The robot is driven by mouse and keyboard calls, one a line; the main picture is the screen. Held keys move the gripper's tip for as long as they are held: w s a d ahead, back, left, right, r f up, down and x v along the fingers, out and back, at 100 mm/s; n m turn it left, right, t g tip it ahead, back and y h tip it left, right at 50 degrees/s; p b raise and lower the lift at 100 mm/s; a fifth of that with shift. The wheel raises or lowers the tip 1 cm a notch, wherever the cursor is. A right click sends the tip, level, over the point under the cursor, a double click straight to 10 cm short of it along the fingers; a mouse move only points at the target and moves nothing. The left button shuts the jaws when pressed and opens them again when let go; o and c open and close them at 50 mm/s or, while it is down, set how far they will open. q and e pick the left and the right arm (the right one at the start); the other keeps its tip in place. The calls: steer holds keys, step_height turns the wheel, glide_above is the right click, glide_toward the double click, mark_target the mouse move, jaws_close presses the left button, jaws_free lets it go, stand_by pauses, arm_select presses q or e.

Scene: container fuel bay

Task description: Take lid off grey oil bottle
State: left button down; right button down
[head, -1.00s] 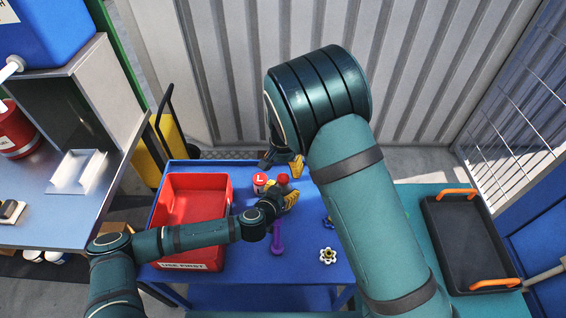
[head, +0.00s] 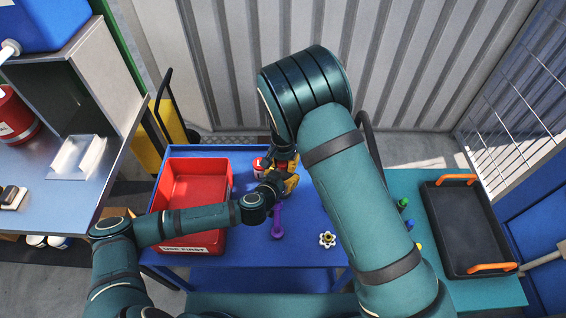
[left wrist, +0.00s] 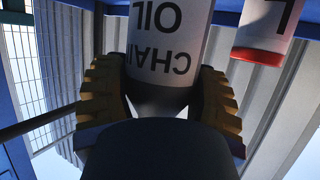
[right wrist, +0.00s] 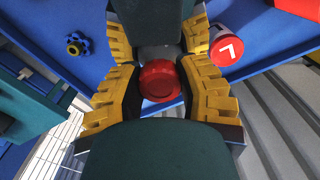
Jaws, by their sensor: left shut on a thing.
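The grey oil bottle (left wrist: 168,50), with a white label reading "CHAIN OIL", stands between the yellow-padded fingers of my left gripper (left wrist: 160,100) in the left wrist view. The left gripper is shut on the bottle's body. The bottle's red lid (right wrist: 158,80) shows from above in the right wrist view. The fingers of my right gripper (right wrist: 160,90) are on either side of the lid, very close to it. I cannot tell whether they press on it. In the head view both grippers meet over the blue cart, and hide most of the bottle.
A white bottle with a red cap marked "L" (right wrist: 227,48) stands close beside the bottle. A red "USE FIRST" bin (head: 194,242) is left on the cart. A black tray (head: 468,240) is at right.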

steer(key=n, duration=0.3)
stand_by(0.4)
steer(key=shift+r, duration=0.1)
stand_by(0.4)
steer(key=shift+r, duration=1.05)
steer(key=shift+r, duration=2)
arm_select(q)
steer(key=shift+c, duration=0.2)
jaws_free()
